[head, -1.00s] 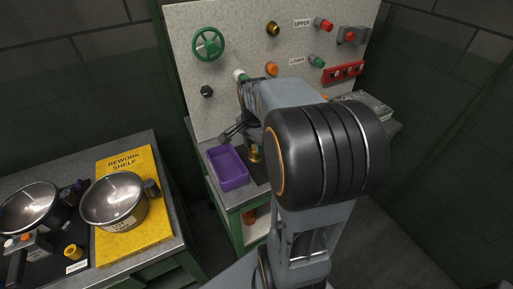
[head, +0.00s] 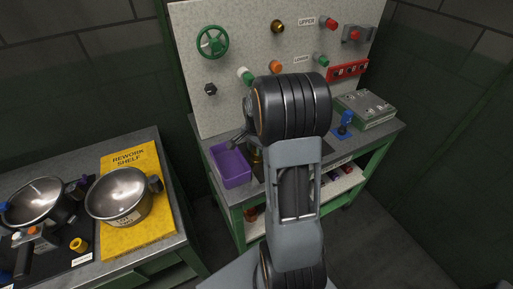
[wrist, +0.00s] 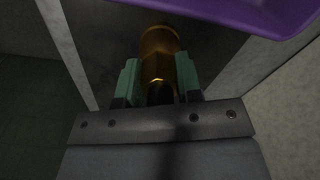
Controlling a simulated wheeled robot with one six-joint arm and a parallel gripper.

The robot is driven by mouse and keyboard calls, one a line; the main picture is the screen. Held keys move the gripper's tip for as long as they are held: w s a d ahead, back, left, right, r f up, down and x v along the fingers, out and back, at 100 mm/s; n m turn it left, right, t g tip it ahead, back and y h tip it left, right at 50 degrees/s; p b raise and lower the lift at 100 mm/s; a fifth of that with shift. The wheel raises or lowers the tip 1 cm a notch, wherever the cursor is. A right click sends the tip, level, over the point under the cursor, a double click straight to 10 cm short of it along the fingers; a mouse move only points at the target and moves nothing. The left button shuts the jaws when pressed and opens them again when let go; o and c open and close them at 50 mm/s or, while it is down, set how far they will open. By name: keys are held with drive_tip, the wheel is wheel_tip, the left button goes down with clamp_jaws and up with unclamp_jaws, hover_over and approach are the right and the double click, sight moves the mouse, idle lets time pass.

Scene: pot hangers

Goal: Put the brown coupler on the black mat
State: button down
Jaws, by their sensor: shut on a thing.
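The brown coupler (wrist: 160,58), a shiny brass-brown cylinder, sits between the green fingertips of my gripper (wrist: 158,78) in the wrist view. The gripper is shut on it. In the head view a sliver of the coupler (head: 257,161) shows beside the purple bin, while my arm hides most of the gripper. A dark mat-like surface (wrist: 104,40) lies behind the coupler in the wrist view. I cannot tell whether the coupler touches it. Another black surface (head: 62,254) lies on the left bench.
The purple bin (head: 231,167) stands close to the left of the gripper. Behind is an upright panel (head: 240,28) with a green handwheel (head: 212,42) and several knobs. A grey box (head: 367,109) stands at right. Pots and a yellow rework mat (head: 126,240) occupy the left bench.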

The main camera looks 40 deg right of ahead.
sight(253, 156)
drive_tip(key=c, duration=0.8)
unclamp_jaws()
drive_tip(key=shift+r, duration=0.2)
wheel_tip(253, 156, up, 10)
drive_tip(key=shift+a+r, duration=0.1)
drive_tip(key=shift+r, duration=0.15)
drive_tip(key=shift+s+a+r+n+t, duration=0.2)
drive_tip(key=shift+s+a+n+t, duration=0.45)
drive_tip(key=shift+s+a+n, duration=1.8)
drive_tip(key=shift+s+a+r+n+t, duration=0.25)
drive_tip(key=shift+s+a+n+t, duration=0.35)
drive_tip(key=shift+s+a+n, duration=1.85)
drive_tip(key=shift+s+a+r+n+t, duration=0.2)
drive_tip(key=shift+s+a+n+t, duration=0.45)
drive_tip(key=shift+s+a+n, duration=1.8)
